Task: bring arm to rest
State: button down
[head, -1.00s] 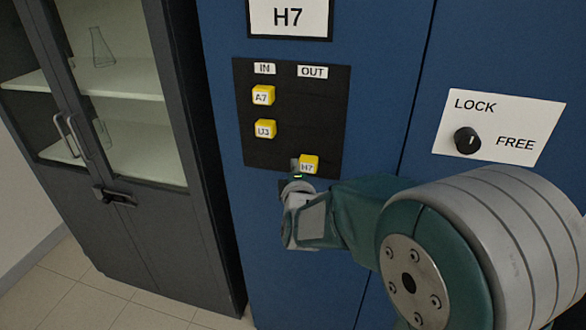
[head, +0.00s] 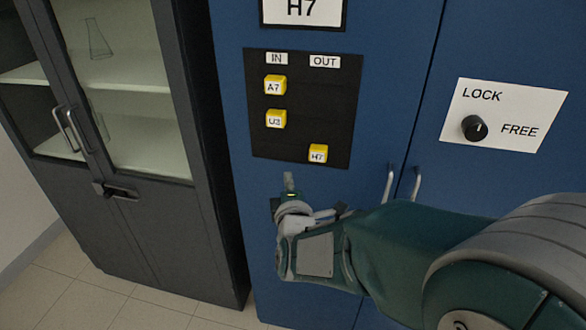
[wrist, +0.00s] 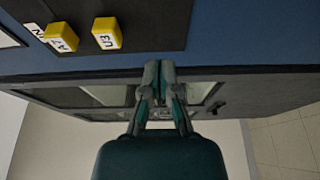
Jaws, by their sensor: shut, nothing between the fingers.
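My gripper (head: 289,183) is shut and empty in the head view, just below the black panel (head: 342,110) on the blue cabinet. It does not touch the panel or its cubes. In the wrist view my gripper (wrist: 158,75) has its fingers together, with the blue front and the grey cabinet beyond. My green arm reaches in from the lower right.
Yellow cubes A7 (head: 275,85) and U3 (head: 276,119) sit under IN, and H7 (head: 318,153) under OUT. A LOCK/FREE knob (head: 474,128) is at right. Cabinet handles (head: 415,184) stand close above my arm. A grey glass-door cabinet (head: 180,120) is at left.

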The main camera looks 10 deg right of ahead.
jog(key=s+d+m+g, duration=0.3)
jog(key=s+m, duration=0.3)
jog(key=s, duration=0.2)
jog(key=s+d+m+g, duration=0.3)
jog(key=s+m+g, duration=0.2)
jog(key=s, duration=0.3)
jog(key=s+d+m+g, duration=0.3)
jog(key=s+m+g, duration=0.1)
jog(key=s+m, duration=0.3)
jog(key=shift+s+d+f, duration=0.15)
jog(key=shift+s+d, duration=0.1)
jog(key=shift+s, duration=0.2)
jog(key=shift+d, duration=0.1)
dwell(1.6)
